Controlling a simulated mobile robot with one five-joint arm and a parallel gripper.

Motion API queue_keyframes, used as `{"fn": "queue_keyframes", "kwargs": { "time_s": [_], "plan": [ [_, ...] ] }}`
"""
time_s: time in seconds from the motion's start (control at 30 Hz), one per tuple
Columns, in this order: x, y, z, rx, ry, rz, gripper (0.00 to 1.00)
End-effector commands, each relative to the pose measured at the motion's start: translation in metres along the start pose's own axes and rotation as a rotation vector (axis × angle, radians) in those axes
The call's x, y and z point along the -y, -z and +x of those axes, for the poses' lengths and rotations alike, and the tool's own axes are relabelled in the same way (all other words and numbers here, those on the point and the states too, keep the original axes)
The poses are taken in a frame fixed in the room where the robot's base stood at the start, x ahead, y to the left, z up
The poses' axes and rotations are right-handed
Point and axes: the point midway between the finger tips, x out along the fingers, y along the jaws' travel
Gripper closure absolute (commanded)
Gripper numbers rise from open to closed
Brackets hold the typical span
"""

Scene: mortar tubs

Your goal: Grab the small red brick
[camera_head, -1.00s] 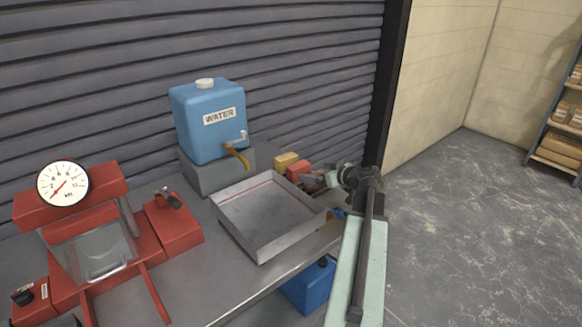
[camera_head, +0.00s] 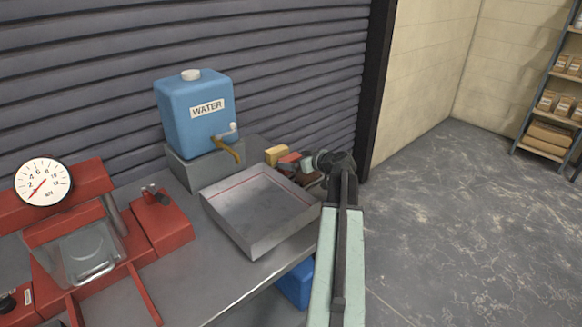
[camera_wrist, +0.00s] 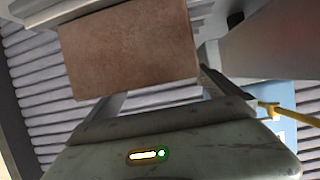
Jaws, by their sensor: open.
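A small red brick (camera_head: 289,158) stands at the back right of the bench, just right of a yellow block. My gripper (camera_head: 305,168) is beside it at its right and partly hides it. In the wrist view a brownish-red brick face (camera_wrist: 130,50) fills the upper middle, very close to my open gripper (camera_wrist: 155,98). Pale finger parts show on both sides of it. I cannot tell whether the fingers touch it.
The yellow block (camera_head: 276,154) sits close to the brick. A shallow metal tray (camera_head: 245,245) lies in front. A blue water tank (camera_head: 195,125) on a grey block (camera_head: 205,170) stands to the left. Farther left is a red press (camera_head: 80,180) with a dial. The ribbed shutter (camera_head: 290,70) is behind.

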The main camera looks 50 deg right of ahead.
Motion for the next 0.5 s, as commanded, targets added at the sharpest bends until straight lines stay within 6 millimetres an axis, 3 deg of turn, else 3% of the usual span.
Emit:
{"fn": "queue_keyframes", "kwargs": {
  "time_s": [0.03, 0.1, 0.3, 0.5],
  "plan": [
    [-0.0011, -0.0031, 0.0126, 0.0, 0.002, -0.001, 0.0],
    [-0.0012, -0.0021, 0.0188, 0.0, 0.0, 0.0, 0.0],
    [-0.0008, -0.0005, 0.0177, 0.0, -0.002, 0.001, 0.0],
    [-0.001, -0.0006, 0.0174, 0.0, -0.002, 0.001, 0.56]
  ]
}}
